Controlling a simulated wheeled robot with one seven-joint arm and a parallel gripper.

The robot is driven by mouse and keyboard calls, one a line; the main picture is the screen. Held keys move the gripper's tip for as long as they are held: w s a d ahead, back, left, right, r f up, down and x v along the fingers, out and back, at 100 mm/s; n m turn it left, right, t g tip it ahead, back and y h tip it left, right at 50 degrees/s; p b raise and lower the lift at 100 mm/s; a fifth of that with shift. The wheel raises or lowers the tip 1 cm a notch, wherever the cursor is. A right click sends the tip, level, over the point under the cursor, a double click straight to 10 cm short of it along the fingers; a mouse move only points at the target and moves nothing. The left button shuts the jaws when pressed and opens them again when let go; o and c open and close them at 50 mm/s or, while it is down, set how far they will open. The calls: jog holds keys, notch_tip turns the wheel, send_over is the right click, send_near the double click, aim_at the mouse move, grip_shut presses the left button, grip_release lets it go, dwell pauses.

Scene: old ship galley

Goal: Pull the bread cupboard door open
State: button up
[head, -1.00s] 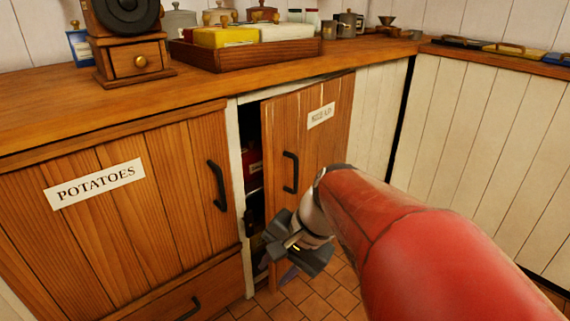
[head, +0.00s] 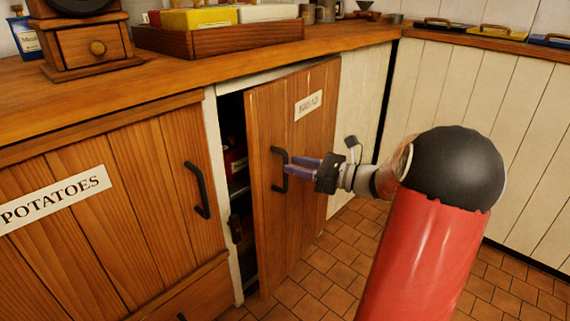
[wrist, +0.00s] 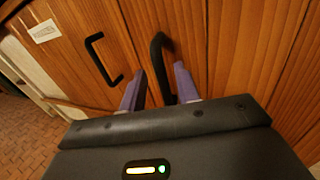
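The bread cupboard door (head: 310,145) is wooden with a small white label (head: 308,104). It stands ajar, with a dark gap along its left edge. Its black handle (head: 279,172) is near that edge. My gripper (head: 296,168) is at the handle, pointing left, its purple fingertips beside it. In the wrist view, the handle (wrist: 158,62) stands between my two fingers (wrist: 157,88). The fingers are apart, so the gripper is open around it. The handle looks nearer the right finger; contact is unclear.
The potatoes door (head: 110,190) is closed on the left, with its own handle (head: 197,190). Shelved items show in the gap. The wooden counter (head: 180,82) above holds a grinder (head: 90,50) and a tray (head: 215,40). Tiled floor (head: 330,262) lies clear in front.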

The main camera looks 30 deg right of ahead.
aim_at(286, 190)
jog(key=shift+x, duration=1.8)
jog(key=shift+s, duration=0.1)
grip_shut()
